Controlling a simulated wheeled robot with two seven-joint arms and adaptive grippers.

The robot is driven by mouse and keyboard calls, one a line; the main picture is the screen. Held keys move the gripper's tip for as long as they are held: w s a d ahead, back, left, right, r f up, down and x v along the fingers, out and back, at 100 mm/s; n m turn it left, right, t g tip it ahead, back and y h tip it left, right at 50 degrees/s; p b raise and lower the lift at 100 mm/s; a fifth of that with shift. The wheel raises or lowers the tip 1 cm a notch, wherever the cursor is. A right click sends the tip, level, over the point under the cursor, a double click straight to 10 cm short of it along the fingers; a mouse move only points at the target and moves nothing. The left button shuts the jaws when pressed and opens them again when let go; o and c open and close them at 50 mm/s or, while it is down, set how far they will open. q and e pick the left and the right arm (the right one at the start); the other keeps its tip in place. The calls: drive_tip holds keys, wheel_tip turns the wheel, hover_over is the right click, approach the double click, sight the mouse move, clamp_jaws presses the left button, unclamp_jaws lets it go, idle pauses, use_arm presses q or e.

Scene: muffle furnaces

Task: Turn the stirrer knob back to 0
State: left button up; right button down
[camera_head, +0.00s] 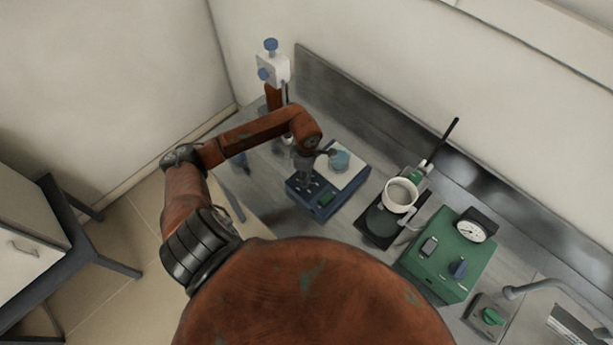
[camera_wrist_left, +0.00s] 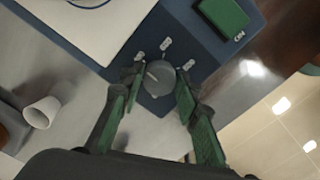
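The stirrer (camera_head: 324,204) is a blue box with a white top plate (camera_head: 345,178) and a bluish vessel (camera_head: 339,160) on the plate. Its dark grey round knob (camera_wrist_left: 160,78) shows in the left wrist view on the blue front panel, with small white marks around it and a green display (camera_wrist_left: 224,16) beside it. My left gripper (camera_head: 302,184) is over the front left part of the stirrer. In the left wrist view my left gripper (camera_wrist_left: 159,82) has its green-padded fingers apart, one on each side of the knob. I cannot tell whether they touch it. My right gripper is not in view.
A stand with a white block and blue knobs (camera_head: 271,70) is behind my left arm. Right of the stirrer are a white cup (camera_head: 401,194) on a dark device and a green box with a gauge (camera_head: 450,255). A white cup (camera_wrist_left: 42,112) shows in the left wrist view.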

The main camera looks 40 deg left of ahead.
use_arm(q)
drive_tip(key=c, duration=0.6)
drive_tip(key=shift+n, duration=0.3)
drive_tip(key=n+b, duration=0.1)
drive_tip(key=n, duration=0.1)
drive_tip(key=shift+w+n+b, duration=0.1)
drive_tip(key=shift+n+b, duration=0.2)
drive_tip(key=n+b, duration=0.1)
drive_tip(key=n, duration=0.1)
drive_tip(key=shift+n, duration=0.4)
drive_tip(key=n+b, duration=0.1)
drive_tip(key=n, duration=0.4)
drive_tip(key=shift+a+b, duration=0.1)
drive_tip(key=shift+b, duration=0.25)
drive_tip(key=n+b, duration=0.1)
drive_tip(key=n, duration=0.5)
drive_tip(key=shift+a+n, duration=0.1)
drive_tip(key=shift+n, duration=0.3)
drive_tip(key=n, duration=0.3)
drive_tip(key=shift+w+r+n, duration=0.1)
drive_tip(key=shift+n, duration=1.5)
drive_tip(key=shift+a, duration=0.1)
